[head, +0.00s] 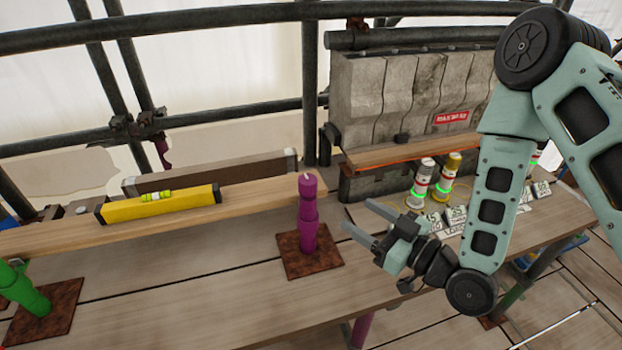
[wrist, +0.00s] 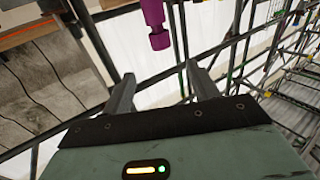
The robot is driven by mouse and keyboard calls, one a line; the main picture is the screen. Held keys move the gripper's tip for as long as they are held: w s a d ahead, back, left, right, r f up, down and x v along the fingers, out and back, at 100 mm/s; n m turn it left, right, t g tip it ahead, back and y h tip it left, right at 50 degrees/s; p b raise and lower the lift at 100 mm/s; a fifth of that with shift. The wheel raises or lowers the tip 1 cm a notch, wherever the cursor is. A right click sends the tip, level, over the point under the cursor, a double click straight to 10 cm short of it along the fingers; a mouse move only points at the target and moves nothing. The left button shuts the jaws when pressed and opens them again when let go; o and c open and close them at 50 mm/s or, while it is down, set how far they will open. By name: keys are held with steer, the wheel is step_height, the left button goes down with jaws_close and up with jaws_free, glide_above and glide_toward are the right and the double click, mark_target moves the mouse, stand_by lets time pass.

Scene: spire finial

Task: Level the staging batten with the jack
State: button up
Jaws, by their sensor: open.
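The wooden batten (head: 258,196) runs along the bench at the left of the head view. A yellow spirit level (head: 190,202) with a bright vial lies on it; the bubble is too small to read. A purple jack (head: 309,228) stands upright at the batten's right end, on a rusty plate (head: 312,262). A green jack (head: 22,292) stands at the left end, cut by the frame edge. My gripper (head: 358,217) is open and empty, right of the purple jack and apart from it. In the wrist view, a purple part (wrist: 157,22) shows beyond the open fingers (wrist: 161,88).
A dark beam (head: 212,172) lies behind the batten. Grey stone blocks (head: 400,95) stand at the back, with lit canisters (head: 419,182) and small marked weights (head: 452,215) before them. Scaffold tubes cross behind. The bench front (head: 200,300) is clear.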

mark_target(302, 180)
steer(key=x, duration=1.5)
steer(key=shift+w+a+p, duration=0.25)
steer(key=shift+a+p, duration=0.05)
steer(key=shift+w+a, duration=0.45)
steer(key=c, duration=1)
steer(key=shift+f, duration=0.15)
